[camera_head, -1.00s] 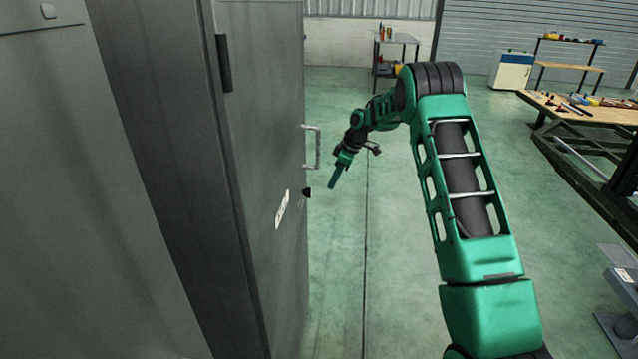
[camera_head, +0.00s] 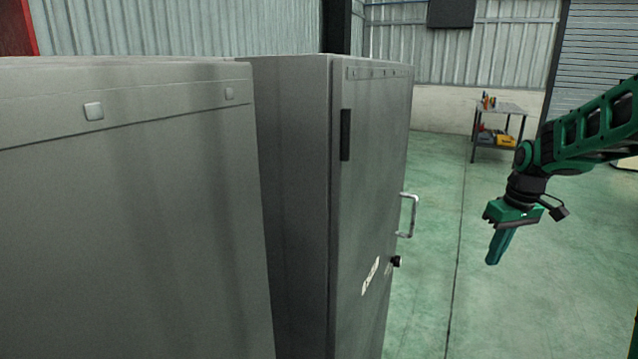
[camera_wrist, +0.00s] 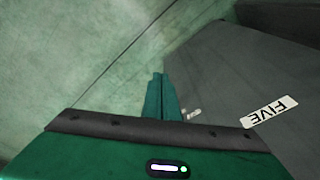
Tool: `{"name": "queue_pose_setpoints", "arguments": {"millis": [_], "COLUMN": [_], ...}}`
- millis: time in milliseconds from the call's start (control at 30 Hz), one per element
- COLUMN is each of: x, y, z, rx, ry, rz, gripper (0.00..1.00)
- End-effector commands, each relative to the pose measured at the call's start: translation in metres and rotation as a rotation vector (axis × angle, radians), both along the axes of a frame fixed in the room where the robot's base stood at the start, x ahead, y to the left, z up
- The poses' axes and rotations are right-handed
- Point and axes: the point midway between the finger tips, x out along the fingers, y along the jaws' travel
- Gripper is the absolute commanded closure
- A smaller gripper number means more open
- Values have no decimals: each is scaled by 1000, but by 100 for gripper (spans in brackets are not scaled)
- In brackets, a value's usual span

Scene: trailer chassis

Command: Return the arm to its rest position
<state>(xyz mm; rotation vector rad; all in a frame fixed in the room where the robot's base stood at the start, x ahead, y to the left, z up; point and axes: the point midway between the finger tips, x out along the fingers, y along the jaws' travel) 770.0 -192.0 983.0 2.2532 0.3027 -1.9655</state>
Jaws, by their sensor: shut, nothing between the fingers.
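My gripper (camera_head: 497,250) is at the right of the head view, at the end of my green arm. It points downward and is shut and empty. It hangs in open air to the right of a grey metal cabinet (camera_head: 370,150), apart from its handle (camera_head: 408,215). In the wrist view the shut green fingers (camera_wrist: 161,95) point over the floor, with the dark cabinet face (camera_wrist: 235,75) to their right. The upper part of my arm is cut off by the right edge of the head view.
Another grey cabinet (camera_head: 130,220) fills the left front. A label (camera_head: 370,276) and a dark knob (camera_head: 396,261) are on the handled cabinet; the label reads FIVE in the wrist view (camera_wrist: 270,111). A small tool table (camera_head: 500,112) stands at the back. Green floor (camera_head: 440,180) between is clear.

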Motion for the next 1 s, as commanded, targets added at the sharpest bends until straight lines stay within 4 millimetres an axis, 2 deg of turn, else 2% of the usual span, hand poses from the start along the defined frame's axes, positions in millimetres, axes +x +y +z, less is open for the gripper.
{"name": "queue_pose_setpoints", "arguments": {"millis": [33,300,600,700,800,900,1000], "x": [-23,-142,-273,-308,-332,-347,-352], "y": [-1,-4,7,12,16,18,19], "z": [8,24,14,5,-2,-7,-9], "rx": [-4,-12,-7,-3,-1,1,0], "ry": [6,58,115,131,144,151,156], "rz": [-50,-323,-614,-690,-747,-782,-794], "gripper": [100,100,100,100,100,100,100]}}
